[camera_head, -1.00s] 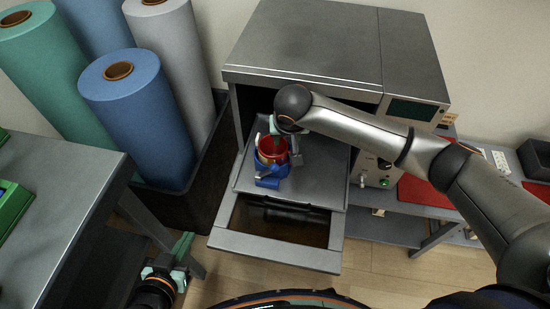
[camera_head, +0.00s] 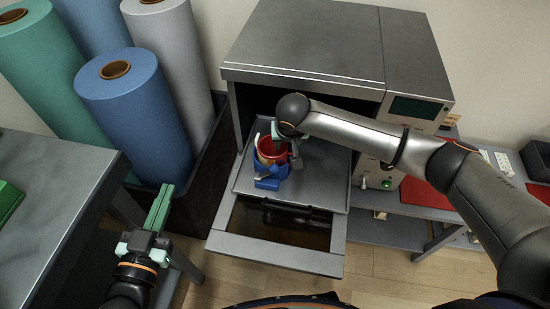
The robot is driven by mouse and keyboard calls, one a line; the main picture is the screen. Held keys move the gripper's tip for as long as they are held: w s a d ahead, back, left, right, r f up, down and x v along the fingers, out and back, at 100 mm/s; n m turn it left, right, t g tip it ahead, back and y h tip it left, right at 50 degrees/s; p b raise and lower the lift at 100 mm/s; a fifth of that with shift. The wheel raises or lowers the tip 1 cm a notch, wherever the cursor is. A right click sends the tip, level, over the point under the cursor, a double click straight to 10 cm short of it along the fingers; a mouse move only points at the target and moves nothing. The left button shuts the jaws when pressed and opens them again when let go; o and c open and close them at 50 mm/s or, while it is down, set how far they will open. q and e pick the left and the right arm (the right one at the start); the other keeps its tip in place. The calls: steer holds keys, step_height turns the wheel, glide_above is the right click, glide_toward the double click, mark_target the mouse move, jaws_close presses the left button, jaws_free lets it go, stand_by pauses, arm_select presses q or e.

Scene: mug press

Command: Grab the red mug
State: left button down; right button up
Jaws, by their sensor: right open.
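The red mug (camera_head: 273,153) sits in a blue holder (camera_head: 267,183) on the grey metal tray of the press (camera_head: 319,185). My right arm reaches in from the right, and its gripper (camera_head: 268,147) is at the mug, open, with its fingers partly hidden by the wrist. I cannot tell whether the fingers touch the mug. My left gripper (camera_head: 159,207) is at lower left, away from the mug, with its green fingers pointing up and lying close together. No object shows between them.
The press housing (camera_head: 305,45) stands over the back of the tray. Several large rolls, including a blue one (camera_head: 135,115), stand in a dark bin at left. A grey table (camera_head: 60,190) is at far left. A red mat (camera_head: 428,192) lies on the right bench.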

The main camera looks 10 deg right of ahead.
jaws_close()
stand_by(1.4)
